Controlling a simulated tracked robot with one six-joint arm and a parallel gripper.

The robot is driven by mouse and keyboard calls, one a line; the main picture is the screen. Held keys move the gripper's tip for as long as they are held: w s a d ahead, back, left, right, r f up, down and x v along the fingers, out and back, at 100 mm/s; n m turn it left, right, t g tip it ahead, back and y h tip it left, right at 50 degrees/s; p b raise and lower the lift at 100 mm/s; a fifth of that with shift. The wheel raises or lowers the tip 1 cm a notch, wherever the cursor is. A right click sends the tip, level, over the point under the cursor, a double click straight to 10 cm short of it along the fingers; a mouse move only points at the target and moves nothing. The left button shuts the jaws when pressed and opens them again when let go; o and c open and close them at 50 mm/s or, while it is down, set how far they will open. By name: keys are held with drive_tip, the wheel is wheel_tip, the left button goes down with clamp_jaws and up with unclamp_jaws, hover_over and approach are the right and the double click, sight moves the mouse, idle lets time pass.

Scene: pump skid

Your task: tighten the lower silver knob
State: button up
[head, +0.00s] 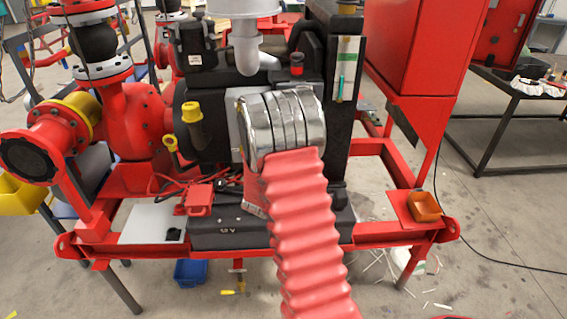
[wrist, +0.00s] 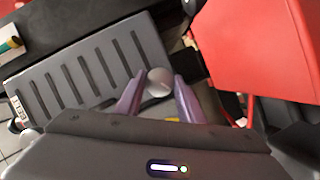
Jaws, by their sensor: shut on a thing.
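A round silver knob (wrist: 159,82) shows near the middle of the wrist view, beside a grey slotted panel (wrist: 72,85). My gripper (wrist: 159,77) has its two purple fingers on either side of the knob, shut on it. The knob has a faint line across its face. I see only this one silver knob and cannot tell from the frames whether it is the lower one. In the head view, my red-sleeved arm with its silver bands covers the middle of the skid and hides the gripper and the knob.
A red box-like surface (wrist: 262,45) stands close on the right in the wrist view.

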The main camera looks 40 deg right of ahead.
drive_tip(key=shift+a+f+n+h, duration=0.1)
drive_tip(key=shift+f+n+h, duration=0.25)
drive_tip(key=shift+n, duration=0.45)
drive_tip(key=shift+r, duration=0.1)
drive_tip(key=o, duration=1.1)
drive_tip(key=shift+r, duration=0.1)
drive_tip(key=shift+c, duration=0.2)
drive_tip(key=v, duration=1.3)
drive_tip(key=shift+a, duration=0.3)
drive_tip(key=shift+s, duration=0.15)
